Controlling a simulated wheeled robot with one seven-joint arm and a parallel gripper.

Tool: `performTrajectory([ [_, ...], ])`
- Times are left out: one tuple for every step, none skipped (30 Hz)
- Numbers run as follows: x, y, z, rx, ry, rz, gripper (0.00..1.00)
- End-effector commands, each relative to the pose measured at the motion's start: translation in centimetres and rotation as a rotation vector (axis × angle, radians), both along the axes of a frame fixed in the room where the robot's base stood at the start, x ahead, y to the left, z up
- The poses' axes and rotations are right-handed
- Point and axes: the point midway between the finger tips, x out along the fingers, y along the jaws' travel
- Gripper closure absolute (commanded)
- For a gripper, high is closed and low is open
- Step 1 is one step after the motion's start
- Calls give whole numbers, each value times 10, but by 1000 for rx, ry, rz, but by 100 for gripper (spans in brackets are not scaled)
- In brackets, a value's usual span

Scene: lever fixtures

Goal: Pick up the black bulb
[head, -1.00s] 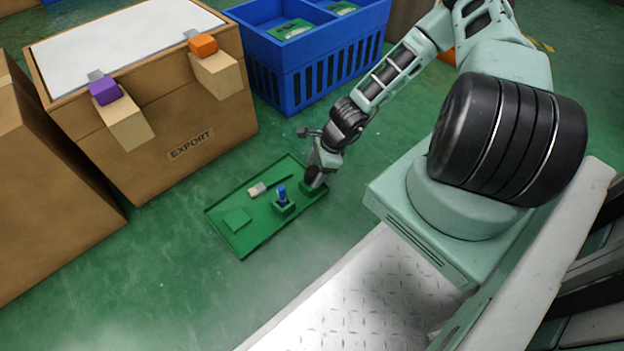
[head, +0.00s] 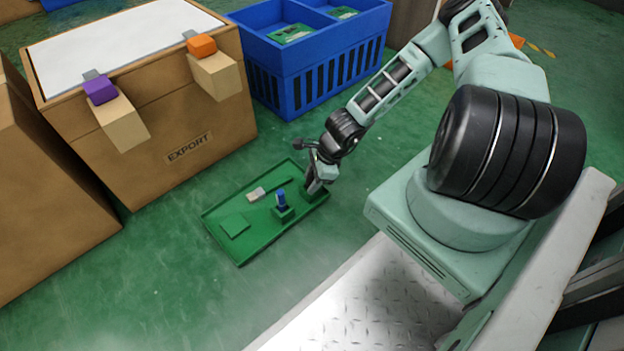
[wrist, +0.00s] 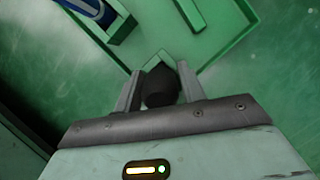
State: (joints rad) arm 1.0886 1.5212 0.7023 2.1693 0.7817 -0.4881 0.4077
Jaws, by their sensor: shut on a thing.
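The black bulb (wrist: 161,88) shows in the wrist view between the two fingers of my gripper (wrist: 160,92), which is shut on it. It is at a corner of the green tray (head: 238,262); whether it still touches its green holder I cannot tell. In the head view my gripper (head: 316,184) is at the tray's right end and hides the bulb. A blue bulb (head: 281,198) stands upright in a green holder just left of my gripper, and its blue body also shows at the top left of the wrist view (wrist: 92,10).
A small pale block (head: 256,194) lies in the tray. The wooden EXPORT box (head: 190,150) with purple (head: 99,90) and orange (head: 201,46) lever ends stands behind left. A blue crate (head: 310,75) stands behind. Green floor in front of the tray is clear.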

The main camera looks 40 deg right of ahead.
Motion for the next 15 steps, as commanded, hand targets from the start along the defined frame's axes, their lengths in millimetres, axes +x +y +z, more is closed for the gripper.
performTrajectory([
  [0, 0, 2, 0, 0, 0, 82],
  [0, 0, 3, 0, 0, 0, 82],
  [0, 0, 6, 0, 0, 1, 82],
  [0, 0, 8, 0, 0, 1, 82],
  [0, 0, 11, 0, 0, 1, 82],
  [0, 0, 15, 0, 0, 1, 82],
  [0, 0, 18, 0, 0, 1, 82],
  [0, 0, 22, -1, 0, 2, 82],
  [0, 0, 28, -1, 0, 2, 82],
  [0, 0, 32, -1, 0, 2, 82],
  [0, 0, 37, -2, -1, 1, 82],
  [0, 0, 44, -1, 0, 2, 82],
  [0, 0, 50, -1, 0, 2, 82],
  [0, 0, 56, 0, -1, 2, 82],
  [0, 0, 63, -2, -1, 2, 82],
])
